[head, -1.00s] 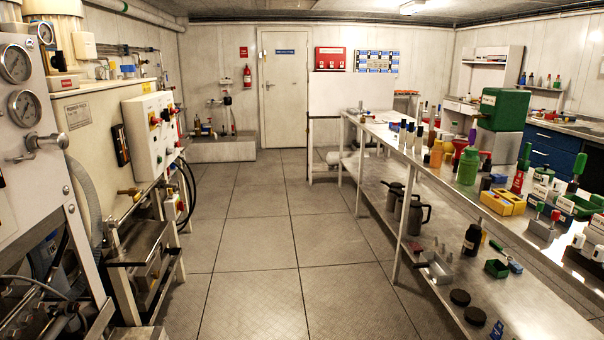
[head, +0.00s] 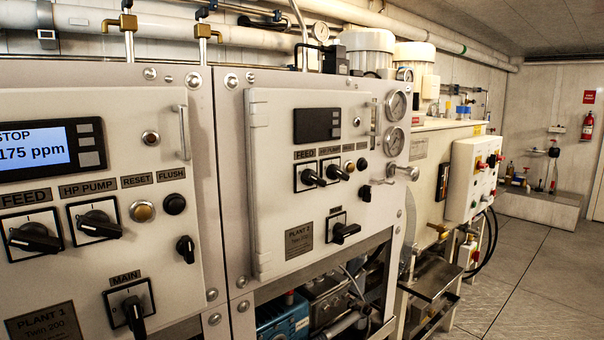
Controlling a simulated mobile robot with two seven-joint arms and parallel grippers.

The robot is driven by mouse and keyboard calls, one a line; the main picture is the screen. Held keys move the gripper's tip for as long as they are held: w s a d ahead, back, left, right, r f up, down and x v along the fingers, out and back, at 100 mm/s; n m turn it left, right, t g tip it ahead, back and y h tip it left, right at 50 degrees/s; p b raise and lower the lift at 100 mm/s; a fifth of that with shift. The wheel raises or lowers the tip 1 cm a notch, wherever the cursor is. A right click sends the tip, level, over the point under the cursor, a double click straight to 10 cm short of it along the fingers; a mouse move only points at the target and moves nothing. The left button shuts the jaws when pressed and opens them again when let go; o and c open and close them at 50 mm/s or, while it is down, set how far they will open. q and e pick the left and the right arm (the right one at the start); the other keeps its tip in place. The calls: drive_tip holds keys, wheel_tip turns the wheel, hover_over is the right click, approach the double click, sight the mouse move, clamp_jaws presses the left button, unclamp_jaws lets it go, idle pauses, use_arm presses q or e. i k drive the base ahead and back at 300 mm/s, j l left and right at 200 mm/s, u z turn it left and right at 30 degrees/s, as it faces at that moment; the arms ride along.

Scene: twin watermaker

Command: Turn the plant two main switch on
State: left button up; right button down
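The plant two panel (head: 285,185) is a pale cabinet front in the middle of the head view, with a "PLANT 2" plate (head: 299,240) at its lower left. Its main switch (head: 345,233) is a black rotary handle on a white plate, low on the panel. The handle lies nearly sideways, pointing right. The panel's display (head: 316,125) is dark. Its feed switch (head: 313,178) and HP pump switch (head: 338,173) sit above the main switch. Neither of my grippers is in view.
The plant one panel (head: 75,220) stands at the left with a lit display (head: 42,152) and its own main switch (head: 134,312), handle pointing down. Two gauges (head: 396,122) and a valve (head: 403,172) protrude right of plant two. Clear floor (head: 515,275) lies at the right.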

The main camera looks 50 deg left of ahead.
sight(342, 232)
drive_tip(key=u, duration=1.4)
